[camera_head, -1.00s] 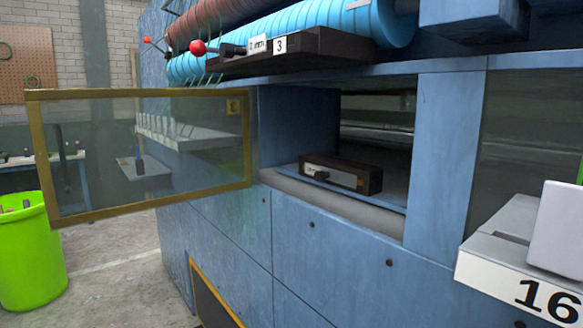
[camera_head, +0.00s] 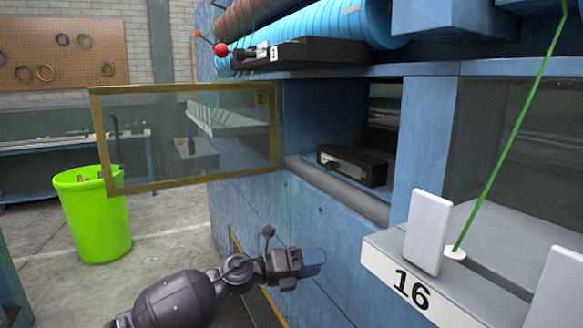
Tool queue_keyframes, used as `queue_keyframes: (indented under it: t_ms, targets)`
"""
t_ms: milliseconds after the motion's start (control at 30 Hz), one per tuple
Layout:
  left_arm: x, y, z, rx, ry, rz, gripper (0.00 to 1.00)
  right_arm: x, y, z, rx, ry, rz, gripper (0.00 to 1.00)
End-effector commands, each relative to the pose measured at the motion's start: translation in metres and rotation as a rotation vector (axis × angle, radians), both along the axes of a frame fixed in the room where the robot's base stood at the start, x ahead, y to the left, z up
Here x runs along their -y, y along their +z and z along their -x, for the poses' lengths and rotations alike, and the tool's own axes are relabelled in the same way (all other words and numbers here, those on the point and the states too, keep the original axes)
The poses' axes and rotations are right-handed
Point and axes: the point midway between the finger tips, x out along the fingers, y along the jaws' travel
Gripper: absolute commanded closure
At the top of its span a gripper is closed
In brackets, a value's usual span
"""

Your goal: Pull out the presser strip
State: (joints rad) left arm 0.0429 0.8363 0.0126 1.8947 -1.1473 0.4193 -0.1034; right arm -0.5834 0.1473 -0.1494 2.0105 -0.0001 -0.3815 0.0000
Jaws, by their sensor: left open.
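A dark bar (camera_head: 355,165) with a pale label strip and a small black knob at its left end lies inside the opening of the blue machine (camera_head: 350,240); it may be the presser strip. A similar dark bar (camera_head: 312,52) with labels rests on the ledge above, below the turquoise roller. A gold-framed clear door (camera_head: 185,135) stands swung open to the left of the opening. My left gripper (camera_head: 312,262) is in front of the lower blue panel, below the opening, open and apart from both bars. My right gripper is not in view.
A grey block (camera_head: 480,265) marked 16, with white upright plates and a green cord, juts out at the right. A red-knobbed lever (camera_head: 221,50) is at the upper left of the machine. A green bin (camera_head: 93,215) stands on the floor at the left.

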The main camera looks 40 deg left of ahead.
Motion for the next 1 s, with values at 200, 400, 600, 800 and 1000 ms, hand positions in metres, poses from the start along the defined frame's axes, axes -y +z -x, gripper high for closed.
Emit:
queue_keyframes:
  t_ms: [200, 400, 600, 800, 1000]
  targets:
    - [-0.045, 0.121, -0.04, 0.183, -0.053, -0.684, 0.43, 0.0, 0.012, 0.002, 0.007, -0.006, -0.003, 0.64]
    - [-0.086, 0.193, -0.053, 0.214, 0.007, -1.06, 0.43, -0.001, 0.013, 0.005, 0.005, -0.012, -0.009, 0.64]
    - [-0.102, 0.218, -0.056, 0.211, 0.042, -1.178, 0.43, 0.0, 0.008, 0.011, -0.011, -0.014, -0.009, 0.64]
    - [-0.097, 0.212, -0.07, 0.211, 0.044, -1.181, 0.43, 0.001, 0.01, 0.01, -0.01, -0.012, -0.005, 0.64]
    - [-0.087, 0.201, -0.098, 0.212, 0.045, -1.178, 0.43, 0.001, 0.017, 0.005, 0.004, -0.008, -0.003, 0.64]
